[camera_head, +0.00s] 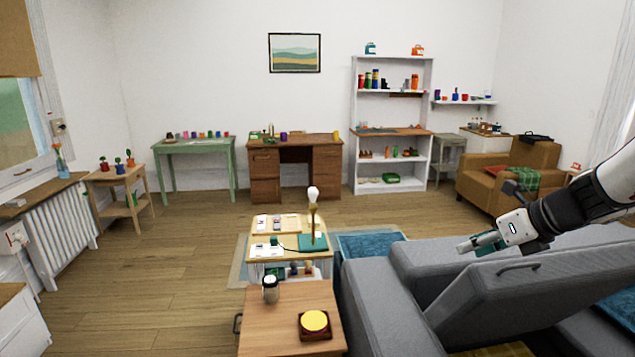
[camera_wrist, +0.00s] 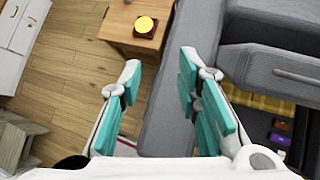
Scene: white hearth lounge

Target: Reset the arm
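My gripper (camera_head: 478,243) is at the right in the head view, at the end of my arm, over the grey sofa (camera_head: 385,300). In the wrist view my gripper (camera_wrist: 158,85) points down past the sofa (camera_wrist: 185,105). Its two white fingers with teal pads are spread apart, and nothing is between them. Below and beyond the fingers is a wooden side table (camera_wrist: 120,35) with a yellow round-topped object (camera_wrist: 145,25) on it.
The wooden table (camera_head: 285,300) holds a dark-bodied jar (camera_head: 270,289) and the yellow-topped object (camera_head: 314,321). A raised grey sofa section with a handle (camera_head: 520,290) lies close under my arm. A brown armchair (camera_head: 490,180) stands behind. The wooden floor (camera_head: 150,290) at left is clear.

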